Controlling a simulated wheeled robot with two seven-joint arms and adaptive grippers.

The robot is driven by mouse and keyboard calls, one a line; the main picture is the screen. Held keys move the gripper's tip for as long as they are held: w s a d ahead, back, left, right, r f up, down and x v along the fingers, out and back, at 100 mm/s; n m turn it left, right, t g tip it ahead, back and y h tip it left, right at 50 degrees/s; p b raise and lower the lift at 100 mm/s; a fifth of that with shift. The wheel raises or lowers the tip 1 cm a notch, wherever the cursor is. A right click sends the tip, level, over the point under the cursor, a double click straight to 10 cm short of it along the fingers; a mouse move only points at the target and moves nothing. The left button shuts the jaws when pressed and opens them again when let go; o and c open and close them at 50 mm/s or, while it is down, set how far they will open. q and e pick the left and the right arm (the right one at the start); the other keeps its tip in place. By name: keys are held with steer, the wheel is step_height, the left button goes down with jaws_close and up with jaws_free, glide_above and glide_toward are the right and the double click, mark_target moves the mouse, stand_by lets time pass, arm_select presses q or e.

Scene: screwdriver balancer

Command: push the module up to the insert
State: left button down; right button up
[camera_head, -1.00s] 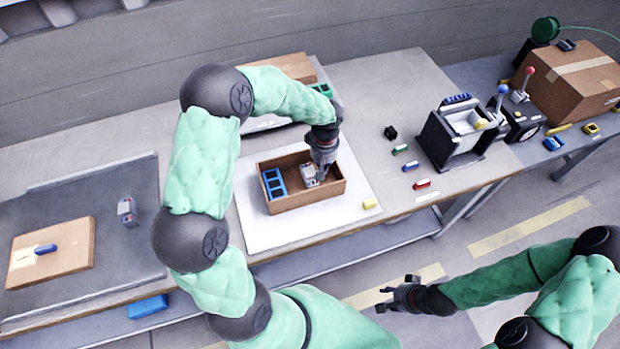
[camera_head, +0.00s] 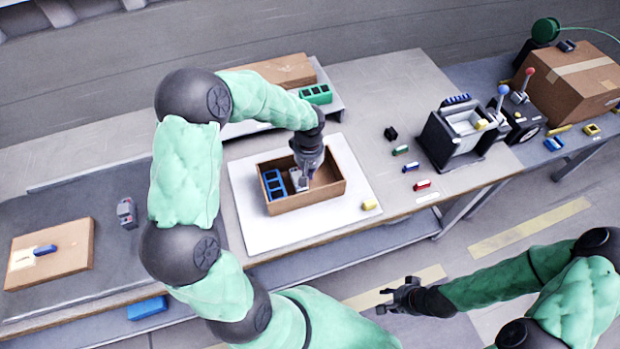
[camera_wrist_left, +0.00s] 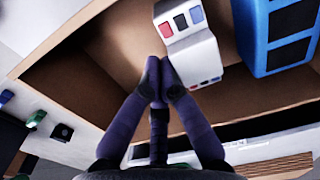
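The white-grey module (camera_head: 297,179) with red, dark and blue marks lies in the brown box (camera_head: 322,200), just right of the blue insert (camera_head: 273,185). In the left wrist view the module (camera_wrist_left: 190,48) stands beside the insert (camera_wrist_left: 280,38), with a narrow strip of box floor between them. My left gripper (camera_head: 304,180) reaches down into the box on the module's right side. Its fingertips (camera_wrist_left: 160,82) are together and at the module's side, apparently touching it, with nothing between them. My right gripper (camera_head: 384,299) is open and empty, in front of the table.
A green insert (camera_head: 316,94) sits behind on a raised surface. Small coloured parts and a dark holder (camera_head: 465,135) are to the right.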

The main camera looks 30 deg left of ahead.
mark_target(299, 175)
arm_select(q)
steer(key=shift+s+a, duration=1.05)
steer(key=shift+s, duration=0.15)
steer(key=shift+w+d, duration=0.1)
steer(key=shift+w+d, duration=0.1)
steer(key=shift+w+d, duration=0.3)
steer(key=shift+w, duration=0.05)
steer(key=shift+r+p, duration=2.15)
steer(key=shift+r, duration=1.45)
steer(key=shift+f, duration=0.1)
